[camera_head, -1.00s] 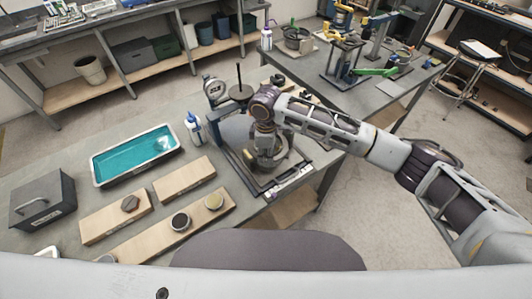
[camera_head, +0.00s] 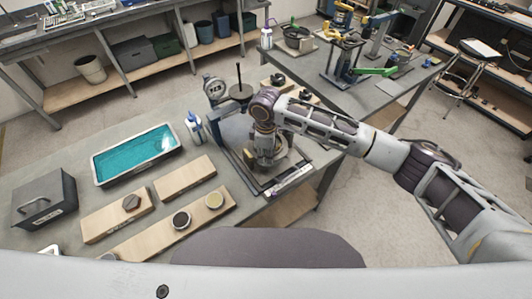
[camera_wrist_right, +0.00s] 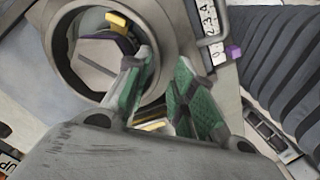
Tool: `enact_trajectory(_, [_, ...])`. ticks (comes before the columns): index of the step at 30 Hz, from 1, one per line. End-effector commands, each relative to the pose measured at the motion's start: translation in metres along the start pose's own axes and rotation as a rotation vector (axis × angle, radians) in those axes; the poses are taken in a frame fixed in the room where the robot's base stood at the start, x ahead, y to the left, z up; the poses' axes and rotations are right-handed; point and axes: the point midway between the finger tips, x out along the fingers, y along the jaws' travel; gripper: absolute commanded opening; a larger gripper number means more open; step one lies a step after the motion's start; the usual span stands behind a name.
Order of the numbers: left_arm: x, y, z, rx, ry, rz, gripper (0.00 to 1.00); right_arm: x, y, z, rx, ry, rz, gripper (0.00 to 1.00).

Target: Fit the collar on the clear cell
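The collar, a thick grey ring (camera_wrist_right: 62,45), fills the upper left of the right wrist view. My right gripper (camera_wrist_right: 164,62) has one green-padded finger inside the ring's opening and the other outside its wall, and appears shut on that wall. In the head view, my right gripper (camera_head: 264,158) points down over the flat dark frame (camera_head: 235,172) at the table's right end. Through the ring I see a grey flat-sided shape with a purple edge and a yellow tab. I cannot clearly make out the clear cell or how the collar seats. My left gripper is out of view.
A dial gauge (camera_head: 213,88) and a disc on a thin upright rod (camera_head: 240,91) stand behind the frame. A scale strip (camera_head: 290,180) edges the frame.

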Motion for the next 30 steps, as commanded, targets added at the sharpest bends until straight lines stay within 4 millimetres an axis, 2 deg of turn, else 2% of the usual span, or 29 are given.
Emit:
enact_trajectory(1, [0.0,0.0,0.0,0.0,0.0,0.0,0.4,0.0,0.0,0.0,0.0,0.0,0.0,0.35])
enact_trajectory(3, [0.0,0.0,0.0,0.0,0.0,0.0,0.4,0.0,0.0,0.0,0.0,0.0,0.0,0.44])
enact_trajectory(4, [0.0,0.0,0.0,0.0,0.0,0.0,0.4,0.0,0.0,0.0,0.0,0.0,0.0,0.45])
enact_trajectory(17, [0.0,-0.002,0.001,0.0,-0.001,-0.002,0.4,-0.004,0.0,0.0,0.0,0.0,0.0,0.45])
enact_trajectory(23, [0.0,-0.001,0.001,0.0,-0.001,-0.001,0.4,-0.019,0.0,0.0,0.0,0.001,0.001,0.45])
enact_trajectory(30, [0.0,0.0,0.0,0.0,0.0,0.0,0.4,-0.052,0.0,-0.001,0.0,0.002,0.001,0.45])
